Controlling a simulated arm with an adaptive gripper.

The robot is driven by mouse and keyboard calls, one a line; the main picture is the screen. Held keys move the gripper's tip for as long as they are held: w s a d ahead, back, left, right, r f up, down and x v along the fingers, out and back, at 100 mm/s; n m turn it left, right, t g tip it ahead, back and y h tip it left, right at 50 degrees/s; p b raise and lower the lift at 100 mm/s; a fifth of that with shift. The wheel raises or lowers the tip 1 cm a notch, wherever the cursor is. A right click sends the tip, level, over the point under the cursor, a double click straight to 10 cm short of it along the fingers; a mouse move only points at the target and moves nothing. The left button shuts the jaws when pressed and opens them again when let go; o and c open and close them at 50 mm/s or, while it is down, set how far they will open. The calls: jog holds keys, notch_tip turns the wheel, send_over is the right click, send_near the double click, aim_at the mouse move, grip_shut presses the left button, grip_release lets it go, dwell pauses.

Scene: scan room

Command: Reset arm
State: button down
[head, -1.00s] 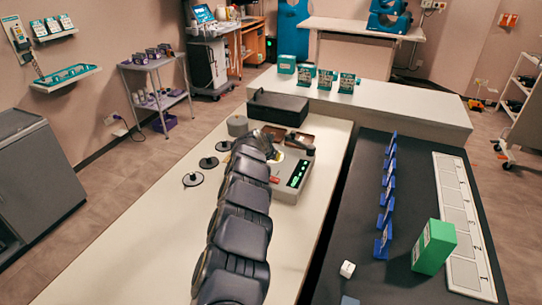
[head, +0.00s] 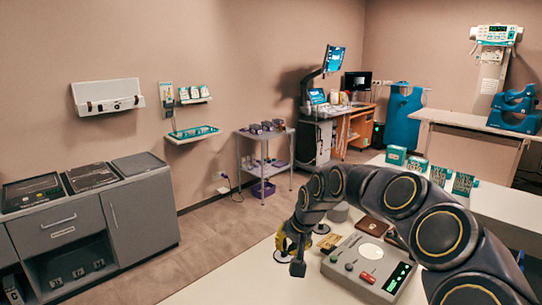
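My gripper (head: 296,258) hangs at the end of my dark, jointed arm in the head view. It is over the pale table (head: 236,283), just left of a grey device with a green display (head: 368,266). The arm rises from the lower right, arches over the device and bends down at its end. The gripper is small and seen partly from the side, so its finger opening is unclear. I see nothing held in it.
Small brown trays (head: 372,226) and a grey round piece (head: 338,213) lie behind the device. Teal boxes (head: 439,175) stand on the white counter at the right. A grey cabinet (head: 140,212) and a cart (head: 265,161) stand left. Floor between is clear.

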jog(key=s+r+n+g, duration=0.2)
jog(key=s+r+n, duration=0.15)
jog(key=s, duration=1.15)
jog(key=s+d+f+g+h, duration=0.1)
jog(key=s+d+g, duration=0.1)
jog(key=s, duration=1)
jog(key=s+d+f+g+h, duration=0.1)
jog(key=s+d, duration=0.3)
jog(key=s, duration=0.8)
jog(key=shift+f+m+g+h, duration=0.35)
jog(key=shift+f+g, duration=0.2)
jog(key=shift+g, duration=0.15)
